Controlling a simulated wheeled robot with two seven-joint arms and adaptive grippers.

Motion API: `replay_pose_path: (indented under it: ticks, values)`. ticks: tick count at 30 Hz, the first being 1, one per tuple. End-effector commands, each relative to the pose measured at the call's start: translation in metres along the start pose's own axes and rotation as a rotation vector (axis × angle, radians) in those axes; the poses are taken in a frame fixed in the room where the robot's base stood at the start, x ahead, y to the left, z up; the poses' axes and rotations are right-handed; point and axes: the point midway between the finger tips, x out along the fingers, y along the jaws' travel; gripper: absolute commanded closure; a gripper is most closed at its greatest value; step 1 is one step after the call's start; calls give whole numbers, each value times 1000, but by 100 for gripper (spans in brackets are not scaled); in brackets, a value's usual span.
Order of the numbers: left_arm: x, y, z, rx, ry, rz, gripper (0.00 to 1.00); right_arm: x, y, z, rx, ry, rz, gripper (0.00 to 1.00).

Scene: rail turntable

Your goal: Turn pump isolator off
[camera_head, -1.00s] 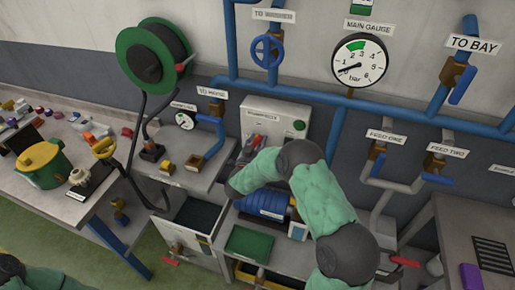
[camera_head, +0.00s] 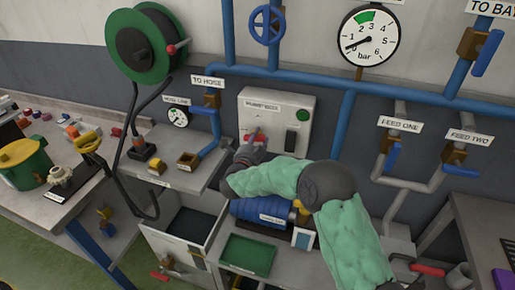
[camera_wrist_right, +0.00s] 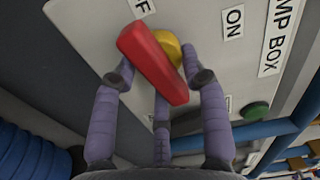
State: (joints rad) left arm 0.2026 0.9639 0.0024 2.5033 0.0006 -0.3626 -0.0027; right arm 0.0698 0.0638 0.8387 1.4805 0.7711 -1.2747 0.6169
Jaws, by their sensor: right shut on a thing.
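The grey pump box (camera_head: 277,108) is mounted on the back wall, with a label along its top. Its isolator is a red bar handle (camera_wrist_right: 152,62) on a yellow hub (camera_wrist_right: 170,46), seen in the right wrist view. An "ON" label (camera_wrist_right: 234,20) sits beside the hub, and another label ending in "F" (camera_wrist_right: 140,8) is partly cut off and hidden by the handle. My right gripper (camera_head: 255,148) is at the front of the box. In the wrist view its fingers (camera_wrist_right: 160,88) are shut on the red handle. My left gripper is out of view.
A green button (camera_wrist_right: 255,110) and a dark block (camera_head: 291,141) are on the box. A blue pump (camera_head: 258,212) lies below my right arm. An open drawer (camera_head: 180,245), blue pipes (camera_head: 344,125) and a hose reel (camera_head: 140,45) surround the box.

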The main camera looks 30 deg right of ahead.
Motion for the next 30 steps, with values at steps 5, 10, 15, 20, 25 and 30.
replay_pose_path:
  ticks: [5,10,15,20,25,30]
  values:
    - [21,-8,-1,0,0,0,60,1,0,-1,113,6,-9,89]
    - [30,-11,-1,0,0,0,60,1,-1,-1,180,6,-7,89]
    - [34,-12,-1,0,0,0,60,2,-1,-1,213,7,-7,89]
    - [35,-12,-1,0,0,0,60,2,-2,-1,223,7,-7,89]
    - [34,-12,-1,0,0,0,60,2,-2,-2,224,8,-7,89]
    - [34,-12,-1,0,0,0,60,2,-2,-2,224,8,-7,48]
